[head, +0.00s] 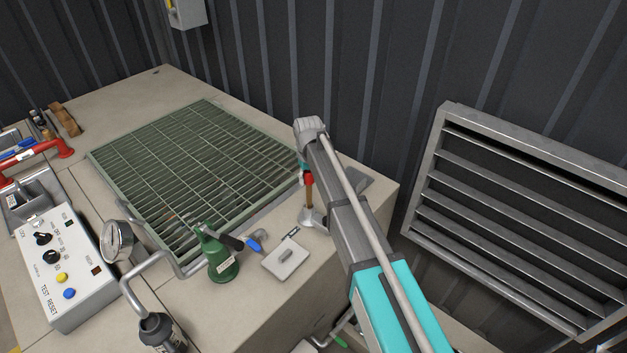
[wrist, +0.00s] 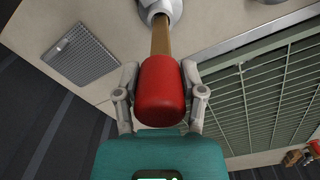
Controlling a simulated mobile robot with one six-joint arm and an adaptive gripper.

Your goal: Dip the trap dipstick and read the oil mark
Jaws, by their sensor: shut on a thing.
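The dipstick has a red handle (wrist: 160,92) and a brown rod (wrist: 160,38); it also shows in the head view (head: 308,181). My gripper (wrist: 160,72) is shut on the red handle, one finger on each side. The rod runs from the handle to the mouth of a pale metal trap tube (wrist: 160,10), which stands on the beige top in the head view (head: 313,217). A length of rod shows between handle and tube. The rod's lower end is hidden, and no oil mark can be made out.
A green grating (head: 190,170) lies left of the tube. A green oil can (head: 222,262) and a small grey plate (head: 286,260) stand in front. A control box (head: 65,260) and gauge (head: 118,240) are at left. A louvre (head: 510,220) is on the right wall.

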